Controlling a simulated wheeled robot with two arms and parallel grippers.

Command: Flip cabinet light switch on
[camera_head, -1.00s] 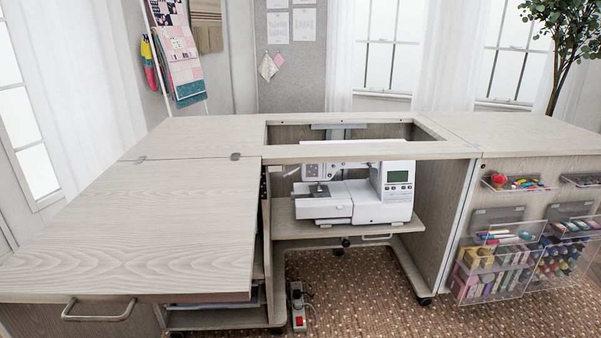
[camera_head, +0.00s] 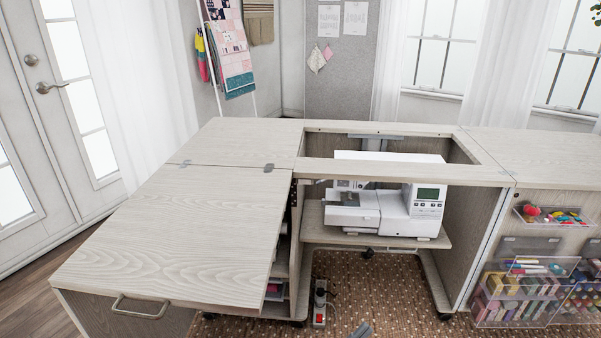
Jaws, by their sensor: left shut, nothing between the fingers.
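The sewing cabinet (camera_head: 190,220) stands open, with its pale wood top folded out to the left. A white sewing machine (camera_head: 385,210) sits on a shelf in its central opening. A power strip (camera_head: 319,312) with a red switch is low down beside the left leg of the cabinet. I cannot clearly make out a cabinet light switch; small dark details show on the inner left side. Only the grey tip of my left gripper (camera_head: 362,329) shows at the bottom edge, shut and empty, to the right of the power strip and apart from it. My right gripper is not in view.
Clear bins (camera_head: 525,290) of sewing supplies hang on the right cabinet door. A metal handle (camera_head: 141,309) juts from the left panel. Brown dotted carpet (camera_head: 395,290) is open below the machine shelf. A white door (camera_head: 50,110) stands at far left.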

